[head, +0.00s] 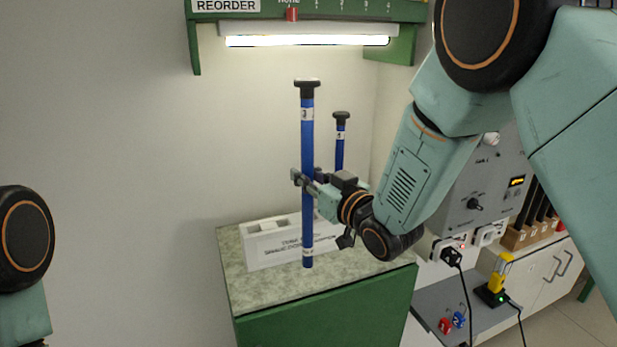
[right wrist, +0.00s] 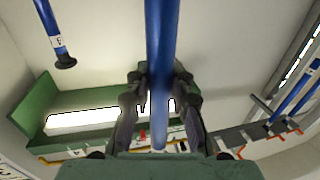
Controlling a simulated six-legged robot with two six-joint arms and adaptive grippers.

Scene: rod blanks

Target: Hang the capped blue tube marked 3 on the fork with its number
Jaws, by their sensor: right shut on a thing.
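The capped blue tube (head: 307,140), with a white label that looks like a 3 and a black cap on top, stands upright in my right gripper (head: 305,180). The gripper is shut around its middle. The tube's lower end shows in front of the white box; I cannot tell if it is clear of the counter. In the right wrist view the same tube (right wrist: 161,50) runs between the fingers. A second capped blue tube (head: 340,150) stands behind, partly hidden by my gripper. Forks with orange tips (right wrist: 270,133) show at the right of the wrist view. My left gripper is out of view.
A white lettered box (head: 262,252) sits on the speckled counter (head: 245,295). A green shelf with a lamp (head: 305,40) hangs above. At right are a grey control panel (head: 480,180) and a low bench with a yellow tool (head: 500,275).

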